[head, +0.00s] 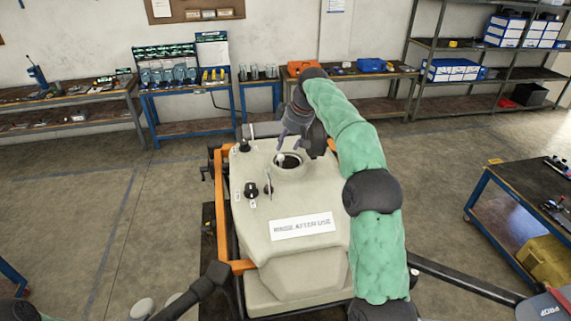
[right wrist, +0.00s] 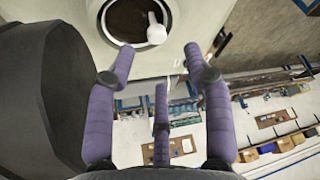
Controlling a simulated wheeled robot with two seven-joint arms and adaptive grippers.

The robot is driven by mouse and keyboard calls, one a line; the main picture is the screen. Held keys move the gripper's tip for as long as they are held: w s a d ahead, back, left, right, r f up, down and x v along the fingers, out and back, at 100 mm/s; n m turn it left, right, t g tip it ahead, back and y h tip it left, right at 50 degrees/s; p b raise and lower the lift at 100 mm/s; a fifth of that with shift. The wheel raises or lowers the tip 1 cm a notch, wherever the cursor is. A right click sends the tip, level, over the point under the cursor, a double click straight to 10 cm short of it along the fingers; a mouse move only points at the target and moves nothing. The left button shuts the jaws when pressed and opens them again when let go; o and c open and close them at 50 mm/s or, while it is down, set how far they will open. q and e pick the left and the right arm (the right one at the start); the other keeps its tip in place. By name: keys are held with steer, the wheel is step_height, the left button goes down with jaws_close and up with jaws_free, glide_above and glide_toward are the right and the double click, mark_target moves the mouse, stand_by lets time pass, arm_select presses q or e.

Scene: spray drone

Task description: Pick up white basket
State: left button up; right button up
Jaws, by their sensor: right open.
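A large cream tank (head: 300,262) labelled "RINSE AFTER USE" stands in front of me. It has a round filler opening (head: 291,161) with a raised rim and a dark inside. A white part of what looks like the basket (right wrist: 156,30) shows at the opening in the right wrist view; the rest cannot be made out. My right gripper (head: 286,137) is above and just behind the opening, with its purple fingers spread. In the right wrist view the gripper (right wrist: 160,64) is empty, its fingers apart from the white part. My left gripper is out of view.
An orange frame (head: 242,266) surrounds the tank, with black knobs (head: 251,189) on its top. A dark drone arm (head: 465,279) extends right. A blue-legged table (head: 525,195) stands at the right.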

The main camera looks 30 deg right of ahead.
mark_target(282, 156)
steer(key=x, duration=0.3)
steer(key=shift+w, duration=0.15)
steer(key=x, duration=0.1)
steer(key=p+x, duration=0.1)
steer(key=x, duration=0.1)
steer(key=shift+d+f, duration=0.2)
steer(key=shift+w+f, duration=0.15)
steer(key=shift+f, duration=0.4)
steer(key=shift+a, duration=0.1)
steer(key=c, duration=1)
